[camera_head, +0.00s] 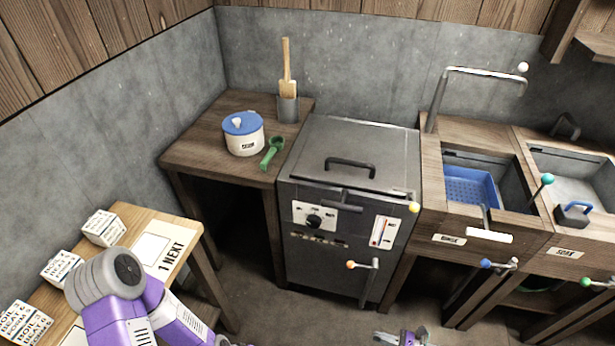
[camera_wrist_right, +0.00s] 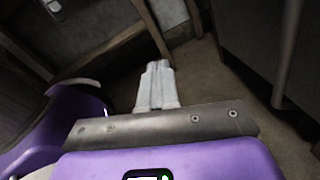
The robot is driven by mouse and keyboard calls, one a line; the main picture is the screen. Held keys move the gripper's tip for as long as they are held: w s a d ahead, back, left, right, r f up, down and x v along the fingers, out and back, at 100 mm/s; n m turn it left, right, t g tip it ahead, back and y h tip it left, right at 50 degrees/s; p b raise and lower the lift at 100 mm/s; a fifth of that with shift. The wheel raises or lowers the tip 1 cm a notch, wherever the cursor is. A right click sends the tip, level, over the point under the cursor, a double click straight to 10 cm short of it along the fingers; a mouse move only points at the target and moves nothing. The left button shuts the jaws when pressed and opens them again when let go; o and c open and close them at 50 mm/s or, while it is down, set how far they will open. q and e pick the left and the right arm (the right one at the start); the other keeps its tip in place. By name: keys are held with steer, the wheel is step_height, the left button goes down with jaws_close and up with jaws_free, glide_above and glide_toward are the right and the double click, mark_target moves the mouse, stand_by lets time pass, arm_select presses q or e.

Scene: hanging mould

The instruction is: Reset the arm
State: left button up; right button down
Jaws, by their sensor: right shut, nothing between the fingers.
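My right gripper (camera_head: 402,338) shows at the bottom edge of the head view, low over the floor in front of the metal cabinet. In the right wrist view its two pale fingers (camera_wrist_right: 156,85) are together, with nothing between them. A purple and grey arm link of mine fills the lower left of the head view, beside the low table (camera_head: 205,238). My left gripper is not in view.
The grey metal cabinet (camera_head: 355,150) has a handle and knobs on its front. A wooden table (camera_head: 190,150) left of it holds a blue-lidded pot (camera_head: 243,133). Sinks with a blue basket (camera_head: 470,188) stand right. Printed blocks (camera_head: 103,228) lie on the low table.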

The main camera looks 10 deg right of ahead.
steer(key=w+a+r+n+g+h+p, duration=0.1)
steer(key=a+r+n+g+h+p, duration=0.4)
steer(key=a+n+g, duration=0.7)
steer(key=s+a+r+n+t+h+p, duration=0.1)
steer(key=s+a+r+n+h, duration=0.2)
steer(key=r+n, duration=0.3)
steer(key=s+a+r+n+t+h+p, duration=0.2)
steer(key=a+r+n, duration=0.4)
steer(key=r, duration=0.7)
steer(key=shift+s+r+n+t+h, duration=0.15)
steer(key=shift+s+n+t+h, duration=0.2)
steer(key=shift+s, duration=0.35)
steer(key=shift+a, duration=0.15)
